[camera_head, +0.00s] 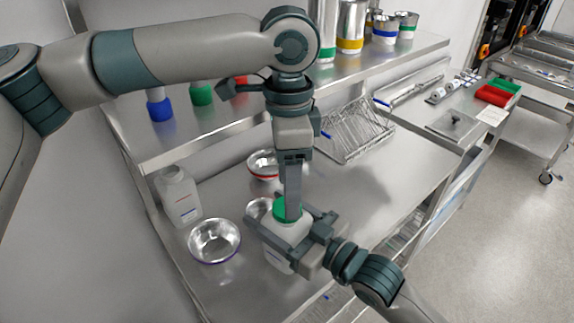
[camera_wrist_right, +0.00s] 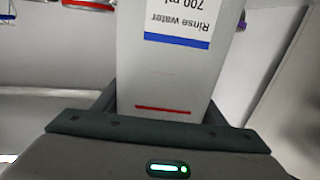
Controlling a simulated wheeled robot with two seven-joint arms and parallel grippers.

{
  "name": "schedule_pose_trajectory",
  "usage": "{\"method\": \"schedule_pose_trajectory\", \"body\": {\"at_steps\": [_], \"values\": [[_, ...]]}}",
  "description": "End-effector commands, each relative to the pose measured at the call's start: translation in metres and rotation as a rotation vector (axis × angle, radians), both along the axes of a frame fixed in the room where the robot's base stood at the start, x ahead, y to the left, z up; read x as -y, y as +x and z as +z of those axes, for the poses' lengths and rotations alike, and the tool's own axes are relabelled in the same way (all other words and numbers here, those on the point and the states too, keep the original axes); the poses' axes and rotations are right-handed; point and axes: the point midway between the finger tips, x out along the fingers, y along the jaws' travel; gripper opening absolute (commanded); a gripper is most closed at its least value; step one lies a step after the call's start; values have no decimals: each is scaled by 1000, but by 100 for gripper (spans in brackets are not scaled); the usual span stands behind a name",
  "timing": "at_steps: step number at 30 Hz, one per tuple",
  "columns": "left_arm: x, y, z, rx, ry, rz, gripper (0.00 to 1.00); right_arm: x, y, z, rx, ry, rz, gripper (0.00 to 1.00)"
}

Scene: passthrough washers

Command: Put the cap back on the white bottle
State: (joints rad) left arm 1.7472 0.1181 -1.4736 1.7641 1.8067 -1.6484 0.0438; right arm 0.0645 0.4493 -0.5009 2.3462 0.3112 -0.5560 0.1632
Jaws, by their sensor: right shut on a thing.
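The white bottle (camera_head: 288,231) stands at the front of the steel table, partly covered by my right gripper. It also shows in the right wrist view (camera_wrist_right: 165,75), with an upside-down "Rinse water 700 ml" label. My right gripper (camera_head: 292,238) comes from the lower right and is shut around the bottle's body. The green cap (camera_head: 279,208) is at the bottle's top; I cannot tell whether it is seated. My left gripper (camera_head: 290,212) points straight down at the cap. One finger lies in front of the cap and hides the other, so its opening is unclear.
A second white bottle (camera_head: 180,196) and a steel bowl (camera_head: 214,241) stand to the left. A red-rimmed bowl (camera_head: 262,165) is behind. The table right of the grippers is clear.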

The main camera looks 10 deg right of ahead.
Motion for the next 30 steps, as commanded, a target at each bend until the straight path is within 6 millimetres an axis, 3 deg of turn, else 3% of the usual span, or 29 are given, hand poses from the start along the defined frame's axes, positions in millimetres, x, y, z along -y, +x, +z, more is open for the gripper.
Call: {"method": "schedule_pose_trajectory", "body": {"at_steps": [11,30], "values": [[1,-5,7,-13,28,559,60,0,0,0,1,1,0,3],[0,5,18,13,53,1542,60,0,0,0,1,1,0,3]]}}
